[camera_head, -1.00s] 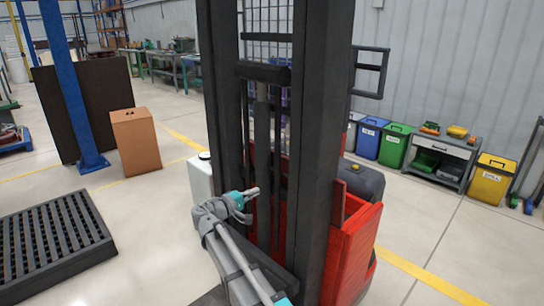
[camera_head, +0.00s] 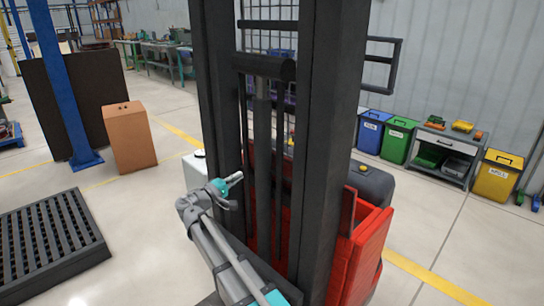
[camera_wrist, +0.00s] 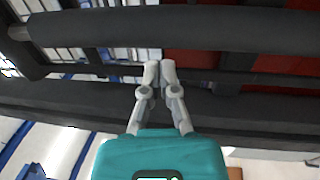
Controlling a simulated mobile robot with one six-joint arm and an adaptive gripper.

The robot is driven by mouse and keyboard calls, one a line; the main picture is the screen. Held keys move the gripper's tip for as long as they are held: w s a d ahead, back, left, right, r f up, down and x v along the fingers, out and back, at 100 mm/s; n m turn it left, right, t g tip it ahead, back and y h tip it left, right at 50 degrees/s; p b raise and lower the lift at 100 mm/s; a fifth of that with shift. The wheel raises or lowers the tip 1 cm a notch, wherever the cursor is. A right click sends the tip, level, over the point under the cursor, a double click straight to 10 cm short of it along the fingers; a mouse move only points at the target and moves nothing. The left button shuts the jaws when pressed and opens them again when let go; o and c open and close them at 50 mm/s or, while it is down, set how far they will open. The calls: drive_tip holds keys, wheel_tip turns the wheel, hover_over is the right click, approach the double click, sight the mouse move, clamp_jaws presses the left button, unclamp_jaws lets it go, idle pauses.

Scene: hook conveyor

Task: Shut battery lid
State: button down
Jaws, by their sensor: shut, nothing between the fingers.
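A red truck (camera_head: 358,253) with a tall dark mast (camera_head: 326,140) stands right in front of me. No battery lid can be made out for certain. A dark grey rounded box (camera_head: 371,184) sits on the truck behind the mast on the right; I cannot tell whether it is the lid. My gripper (camera_head: 238,178) is shut and empty, in front of the left mast post in the head view. In the wrist view my gripper's (camera_wrist: 159,72) fingertips are together, with dark bars and red panels behind them. The mast hides much of the truck's middle.
A white box (camera_head: 194,170) with a dark cap stands left of the mast. A brown carton (camera_head: 130,139), a blue post (camera_head: 66,90) and a dark slatted pallet (camera_head: 45,240) are further left. Blue, green and yellow bins stand by the right wall.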

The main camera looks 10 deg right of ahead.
sight(274, 154)
drive_tip(key=shift+w+d, duration=0.2)
drive_tip(key=shift+d, duration=0.05)
drive_tip(key=p+x, duration=0.2)
drive_tip(key=x, duration=1.2)
drive_tip(key=shift+s, duration=0.1)
drive_tip(key=shift+d, duration=0.15)
